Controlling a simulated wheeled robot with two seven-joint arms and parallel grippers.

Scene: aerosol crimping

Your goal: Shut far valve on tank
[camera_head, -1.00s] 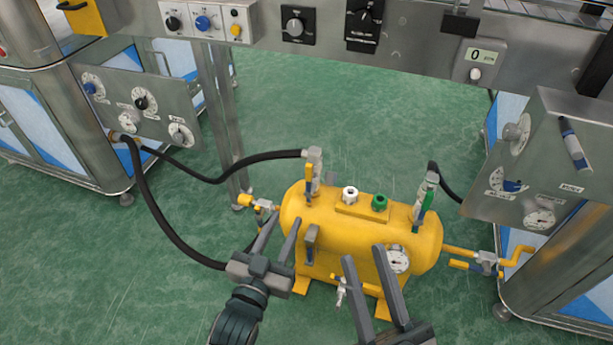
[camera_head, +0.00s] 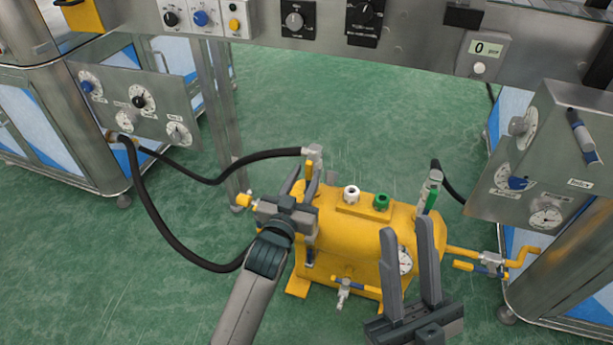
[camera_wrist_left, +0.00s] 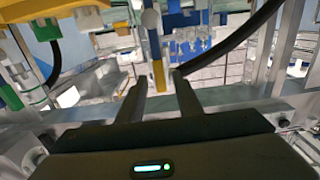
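The yellow tank (camera_head: 350,225) stands on the floor at centre. At its upper left end a grey valve (camera_head: 313,153) with a yellow lever (camera_head: 309,171) joins a black hose; my left gripper partly hides it. A second upright valve with a green lever (camera_head: 431,199) stands at the right end. My left gripper (camera_head: 301,178) is open around the left valve's lever area. In the left wrist view its fingers (camera_wrist_left: 161,82) are apart, with a yellow-and-blue lever (camera_wrist_left: 157,62) between and ahead of the tips; contact is not clear. My right gripper (camera_head: 407,230) is open and empty before the tank's right end.
Black hoses (camera_head: 165,225) run from the left control panel (camera_head: 155,95) to the tank. A pressure gauge (camera_head: 404,261) and a lower front valve (camera_head: 344,290) sit close to my grippers. A right panel (camera_head: 550,150) stands beside the tank. Open green floor lies behind.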

